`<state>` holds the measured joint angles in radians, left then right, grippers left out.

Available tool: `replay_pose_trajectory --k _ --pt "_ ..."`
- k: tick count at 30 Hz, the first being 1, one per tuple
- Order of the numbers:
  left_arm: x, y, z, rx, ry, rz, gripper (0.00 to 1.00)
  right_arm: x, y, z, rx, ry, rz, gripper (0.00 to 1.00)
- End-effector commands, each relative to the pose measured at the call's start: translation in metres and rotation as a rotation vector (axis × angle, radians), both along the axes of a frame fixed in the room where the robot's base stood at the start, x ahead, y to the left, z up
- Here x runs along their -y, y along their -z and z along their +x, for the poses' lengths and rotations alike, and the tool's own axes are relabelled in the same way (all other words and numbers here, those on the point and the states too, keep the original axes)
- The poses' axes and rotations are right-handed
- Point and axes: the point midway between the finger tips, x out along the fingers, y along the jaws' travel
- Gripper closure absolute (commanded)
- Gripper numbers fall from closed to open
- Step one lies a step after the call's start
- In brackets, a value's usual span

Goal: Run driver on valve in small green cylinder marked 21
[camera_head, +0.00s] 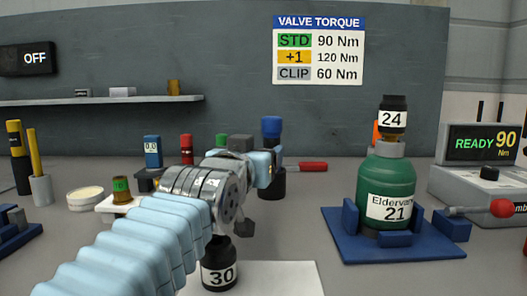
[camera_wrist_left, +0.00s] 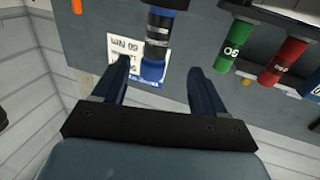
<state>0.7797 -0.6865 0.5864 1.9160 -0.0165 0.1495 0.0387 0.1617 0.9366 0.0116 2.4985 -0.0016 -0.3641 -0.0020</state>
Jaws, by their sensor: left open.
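The small green cylinder (camera_head: 388,180) marked 21 stands upright in a blue cradle (camera_head: 400,250) at the right. In the head view my forearm and wrist largely hide this gripper. My right gripper is not in view.
A black socket (camera_head: 219,274) marked 30 stands in front, partly behind my left arm. A console (camera_head: 484,150) reading READY 90 Nm is at the right. A red-handled tool (camera_head: 309,166) lies behind. The wall sign (camera_head: 318,50) lists STD 90 Nm, +1 120 Nm, CLIP 60 Nm.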

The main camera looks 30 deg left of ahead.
Motion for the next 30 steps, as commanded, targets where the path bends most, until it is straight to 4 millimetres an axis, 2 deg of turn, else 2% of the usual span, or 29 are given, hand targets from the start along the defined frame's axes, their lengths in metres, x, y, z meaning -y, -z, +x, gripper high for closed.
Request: replay_pose_trajectory --k 3,6,14,21,25,30 --pt "-0.009 -0.001 0.026 -0.005 -0.002 -0.002 0.28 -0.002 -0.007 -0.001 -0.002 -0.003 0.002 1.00" --pt "-0.014 0.000 0.044 -0.004 -0.003 -0.002 0.28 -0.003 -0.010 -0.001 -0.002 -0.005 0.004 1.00" --pt "-0.019 0.000 0.067 -0.003 -0.002 -0.002 0.28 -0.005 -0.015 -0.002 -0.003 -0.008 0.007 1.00" --pt "-0.026 0.003 0.101 -0.003 -0.004 -0.002 0.28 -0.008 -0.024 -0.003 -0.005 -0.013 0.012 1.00" --pt "-0.027 0.004 0.109 -0.002 -0.001 -0.002 0.28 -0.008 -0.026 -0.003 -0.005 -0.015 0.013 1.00" --pt "-0.027 0.004 0.110 -0.001 0.000 -0.001 0.28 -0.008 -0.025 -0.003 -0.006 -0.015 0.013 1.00"
